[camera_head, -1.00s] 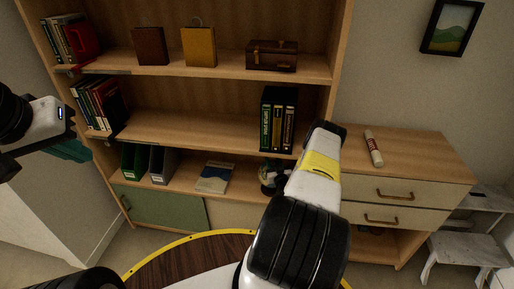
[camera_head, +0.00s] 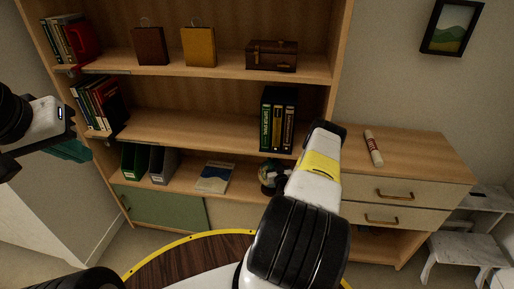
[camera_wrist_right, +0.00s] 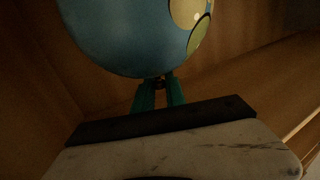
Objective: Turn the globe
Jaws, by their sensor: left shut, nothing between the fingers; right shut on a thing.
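The globe (camera_head: 267,176) stands on the lower shelf at its right end, partly hidden by my right arm. In the right wrist view, the blue globe (camera_wrist_right: 135,35) with pale and green patches fills the upper middle. My right gripper (camera_wrist_right: 160,84) has its teal fingers close together at the underside of the globe, shut on it; the exact contact is dark. In the head view the right fingers are hidden behind my arm. My left gripper (camera_head: 80,152) is shut and empty at the far left, well away from the globe.
The wooden bookcase (camera_head: 190,128) holds books, binders, bags and a small brown case (camera_head: 272,55). A flat book (camera_head: 214,178) lies left of the globe. A drawer cabinet (camera_head: 420,158) with a tube (camera_head: 373,148) stands right. A white stool (camera_head: 465,248) is beyond it.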

